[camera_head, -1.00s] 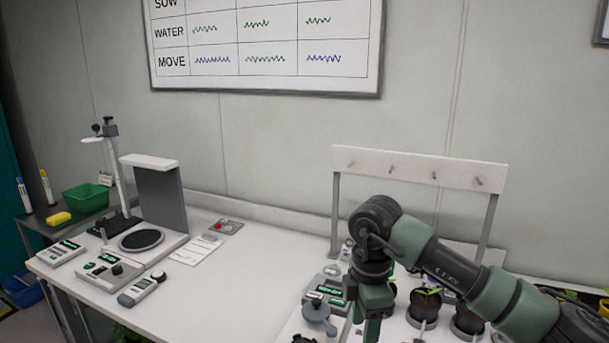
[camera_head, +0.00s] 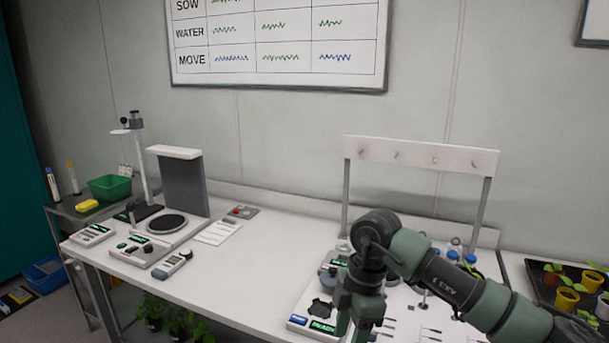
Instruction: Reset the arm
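My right arm comes in from the right edge over the right part of the white bench (camera_head: 235,278). Its gripper (camera_head: 357,325) points down at the bottom of the picture, and its fingertips are partly cut off by the lower edge. I cannot tell whether its fingers are apart or hold anything. My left gripper is not in view.
A balance-like device (camera_head: 160,223) with a grey back panel stands on the bench at left. A hook rack (camera_head: 420,153) stands behind my arm. Devices with green displays (camera_head: 322,326) are beside the gripper. A plant tray (camera_head: 540,270) is at far right. The bench middle is clear.

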